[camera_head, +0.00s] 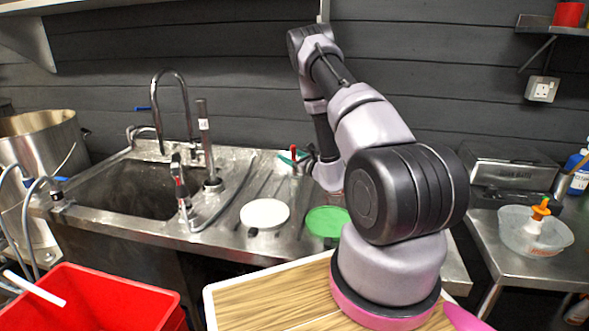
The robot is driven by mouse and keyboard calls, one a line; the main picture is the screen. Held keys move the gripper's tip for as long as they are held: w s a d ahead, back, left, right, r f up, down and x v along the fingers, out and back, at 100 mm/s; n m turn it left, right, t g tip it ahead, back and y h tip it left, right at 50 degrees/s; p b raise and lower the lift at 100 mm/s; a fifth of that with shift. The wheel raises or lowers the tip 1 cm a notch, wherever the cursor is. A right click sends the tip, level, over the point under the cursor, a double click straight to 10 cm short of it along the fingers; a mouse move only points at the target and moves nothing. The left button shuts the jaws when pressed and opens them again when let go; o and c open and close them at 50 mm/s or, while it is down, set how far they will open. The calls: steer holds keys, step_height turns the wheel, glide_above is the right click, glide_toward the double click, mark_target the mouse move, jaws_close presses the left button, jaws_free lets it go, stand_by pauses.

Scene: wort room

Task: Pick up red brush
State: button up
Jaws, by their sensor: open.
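A small red-handled item (293,149), which may be the red brush, stands at the back of the steel drainboard, with green parts beside it. It is too small to make out bristles. My arm reaches up and then down over the drainboard. My gripper (305,160) is small and dark, just right of the red item, and partly hidden by my wrist. It is open, and nothing shows held in it. I cannot tell whether it touches the red item.
A white disc (265,214) and a green disc (327,221) lie on the drainboard's front. A sink with taps (172,110) is left. A red crate (95,300) stands at front left. A clear bowl (535,238) with an orange-topped item sits on the right table.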

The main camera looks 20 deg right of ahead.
steer(key=shift+w, duration=0.1)
jaws_close()
